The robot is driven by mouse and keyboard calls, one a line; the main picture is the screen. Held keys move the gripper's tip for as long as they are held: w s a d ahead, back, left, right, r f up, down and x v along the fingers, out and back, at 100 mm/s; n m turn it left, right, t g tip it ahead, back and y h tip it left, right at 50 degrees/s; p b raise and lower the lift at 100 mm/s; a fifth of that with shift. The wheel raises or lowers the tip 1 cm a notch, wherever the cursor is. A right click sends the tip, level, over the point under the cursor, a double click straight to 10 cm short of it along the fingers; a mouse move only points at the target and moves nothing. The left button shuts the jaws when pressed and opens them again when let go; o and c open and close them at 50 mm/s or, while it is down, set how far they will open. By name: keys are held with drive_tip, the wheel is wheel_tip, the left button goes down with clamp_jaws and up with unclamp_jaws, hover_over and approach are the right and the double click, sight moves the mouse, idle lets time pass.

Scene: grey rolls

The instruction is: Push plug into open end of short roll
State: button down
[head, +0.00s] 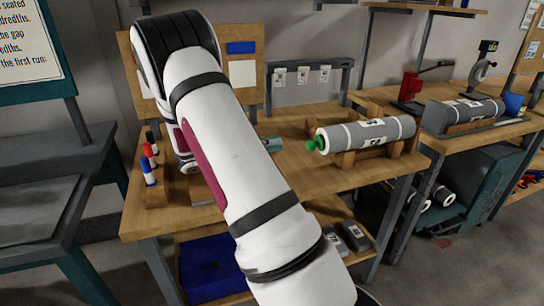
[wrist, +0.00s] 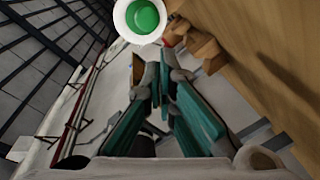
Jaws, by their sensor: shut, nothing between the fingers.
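A grey roll (head: 372,133) with white bands and labels lies on a wooden cradle (head: 345,158) on the bench. A green plug (head: 316,143) sits at its left end and sticks out of it. In the wrist view the plug (wrist: 145,16) shows as a round green face inside the roll's white end ring (wrist: 121,22), cut by the top edge. My gripper (head: 275,144) is left of the plug, apart from it, and mostly hidden behind my arm in the head view. In the wrist view my gripper's teal fingers (wrist: 159,72) are shut and empty, below the plug.
A rack of markers (head: 152,172) stands at the bench's left. Another grey roll (head: 464,114) lies on the right bench, near a red press (head: 410,88). Bare bench top lies in front of the cradle. Blue and grey boxes are on the shelf below.

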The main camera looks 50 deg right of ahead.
sight(307, 145)
drive_tip(key=g, duration=0.1)
drive_tip(key=s+f+g, duration=0.1)
drive_tip(key=s+g, duration=0.1)
drive_tip(key=shift+s+a+f, duration=0.2)
drive_tip(key=shift+a, duration=0.05)
drive_tip(key=shift+x, duration=2.95)
drive_tip(key=shift+s+d+f, duration=0.1)
drive_tip(key=shift+s+d, duration=0.15)
drive_tip(key=shift+d, duration=0.1)
drive_tip(key=shift+w, duration=0.1)
drive_tip(key=shift+v, duration=1.45)
wheel_tip(307, 145, up, 10)
